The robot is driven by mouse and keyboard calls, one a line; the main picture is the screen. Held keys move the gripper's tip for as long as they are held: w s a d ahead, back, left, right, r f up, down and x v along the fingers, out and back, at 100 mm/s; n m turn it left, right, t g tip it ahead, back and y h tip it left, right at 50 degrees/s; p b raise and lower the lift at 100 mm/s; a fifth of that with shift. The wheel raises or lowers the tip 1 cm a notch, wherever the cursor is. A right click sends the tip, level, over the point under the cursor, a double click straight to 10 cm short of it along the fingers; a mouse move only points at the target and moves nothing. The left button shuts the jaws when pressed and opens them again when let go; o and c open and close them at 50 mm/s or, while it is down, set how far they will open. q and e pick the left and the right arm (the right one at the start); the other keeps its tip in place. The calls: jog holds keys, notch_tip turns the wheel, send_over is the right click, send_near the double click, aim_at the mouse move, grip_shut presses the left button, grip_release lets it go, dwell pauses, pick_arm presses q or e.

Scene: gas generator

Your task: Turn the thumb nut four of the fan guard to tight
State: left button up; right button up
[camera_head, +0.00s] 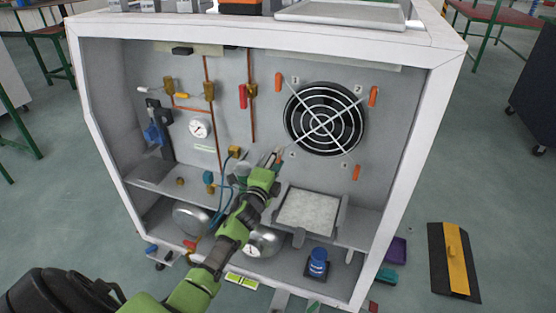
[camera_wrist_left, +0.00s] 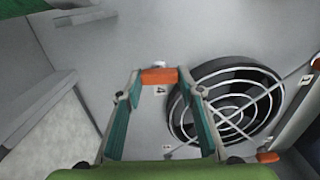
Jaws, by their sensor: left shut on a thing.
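The fan guard (camera_head: 325,118) is a round wire grille over a black fan on the cabinet's back wall. It also shows in the left wrist view (camera_wrist_left: 237,104). Orange thumb nuts sit around it at numbered marks: one at upper left (camera_head: 277,82), one at upper right (camera_head: 373,96), one at lower right (camera_head: 356,172). Thumb nut four (camera_wrist_left: 159,76), beside the mark 4, lies crosswise between my left fingertips, which are shut on it. In the head view my left gripper (camera_head: 275,158) largely hides this nut at the guard's lower left. My right gripper is not in view.
A pale square filter tray (camera_head: 342,215) lies below the fan, close to my left arm. Pipes, valves and a gauge (camera_head: 199,128) line the wall to the left. The white cabinet frame (camera_head: 404,165) bounds the right side. A blue-capped container (camera_head: 317,262) stands below.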

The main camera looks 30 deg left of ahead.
pick_arm(q)
jog(key=o, duration=1.1)
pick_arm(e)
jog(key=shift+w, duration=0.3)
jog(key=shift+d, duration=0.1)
pick_arm(q)
jog(key=v, duration=1.2)
jog(key=shift+f, duration=0.1)
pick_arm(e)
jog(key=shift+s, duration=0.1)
